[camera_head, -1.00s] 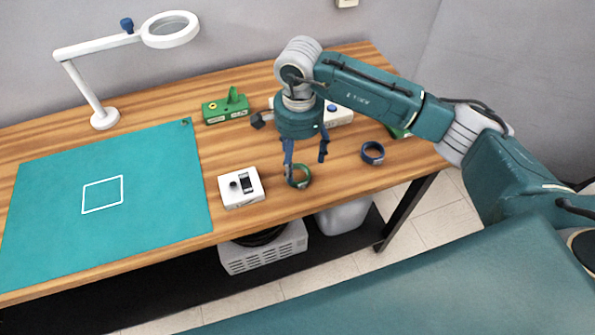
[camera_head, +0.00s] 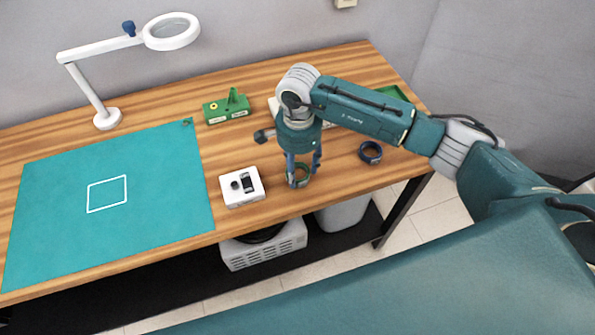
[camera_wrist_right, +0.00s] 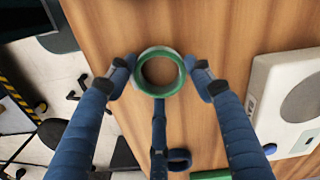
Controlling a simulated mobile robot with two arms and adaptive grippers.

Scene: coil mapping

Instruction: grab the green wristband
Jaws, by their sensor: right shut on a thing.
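The green wristband (camera_head: 299,181) is a ring near the front edge of the wooden table, right of a white box. My right gripper (camera_head: 302,179) comes down from above and is shut on it. My left gripper does not show.
A white box with a black switch (camera_head: 242,187) stands close to the left of the gripper. A green device (camera_head: 227,108) and a magnifier lamp (camera_head: 106,118) stand further back. A teal mat (camera_head: 150,230) covers the table's left.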

